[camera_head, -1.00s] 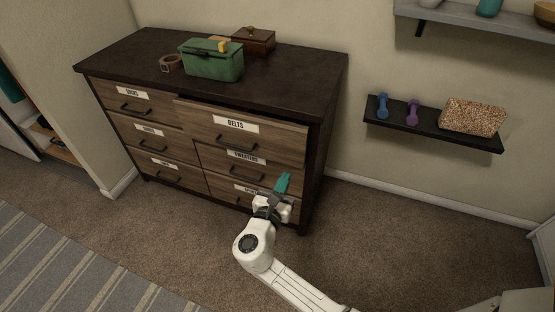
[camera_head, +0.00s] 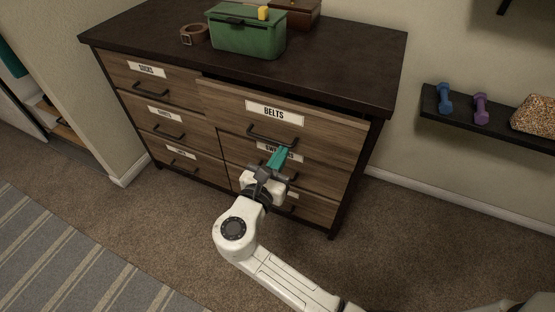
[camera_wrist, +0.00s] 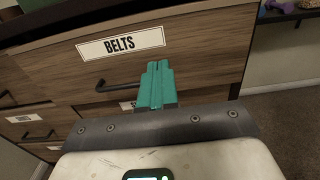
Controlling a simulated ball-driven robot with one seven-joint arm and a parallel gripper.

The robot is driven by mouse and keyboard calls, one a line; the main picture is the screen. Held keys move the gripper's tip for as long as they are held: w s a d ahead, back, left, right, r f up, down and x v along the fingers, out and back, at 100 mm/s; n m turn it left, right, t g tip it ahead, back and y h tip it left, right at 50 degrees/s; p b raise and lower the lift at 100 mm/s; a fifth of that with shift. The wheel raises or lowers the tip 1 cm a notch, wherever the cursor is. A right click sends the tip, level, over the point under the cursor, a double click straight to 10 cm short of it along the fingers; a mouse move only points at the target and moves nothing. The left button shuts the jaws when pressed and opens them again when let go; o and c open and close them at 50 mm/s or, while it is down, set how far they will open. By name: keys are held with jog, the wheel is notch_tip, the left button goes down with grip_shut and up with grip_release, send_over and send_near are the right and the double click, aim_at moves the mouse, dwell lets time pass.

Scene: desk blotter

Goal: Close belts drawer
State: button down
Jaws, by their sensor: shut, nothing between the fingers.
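The belts drawer (camera_head: 312,132) is the top right drawer of a dark-topped wooden dresser (camera_head: 340,52). It stands out from the dresser front, partly open. Its white BELTS label and dark bar handle (camera_head: 272,136) face me. In the wrist view the drawer front (camera_wrist: 205,52) fills the upper part, with its handle (camera_wrist: 115,87) just left of my fingers. My gripper (camera_head: 277,156) has teal fingers, shut and empty, in front of the drawer's lower part in the head view. The fingers also show in the wrist view (camera_wrist: 156,80). Whether they touch the drawer I cannot tell.
A green box (camera_head: 246,36), a coiled brown belt (camera_head: 194,34) and a brown box (camera_head: 299,14) stand on the dresser top. A wall shelf (camera_head: 470,129) with dumbbells is at right. A striped rug (camera_head: 70,265) lies lower left. Carpet in front is clear.

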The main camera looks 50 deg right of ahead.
aim_at(301, 121)
jog(key=b+x, duration=0.2)
jog(key=x, duration=0.8)
jog(key=shift+f, duration=0.1)
jog(key=shift+d, duration=0.1)
jog(key=shift+d, duration=0.1)
jog(key=shift+p+x, duration=0.35)
jog(key=shift+x, duration=1.85)
jog(key=shift+w, duration=0.1)
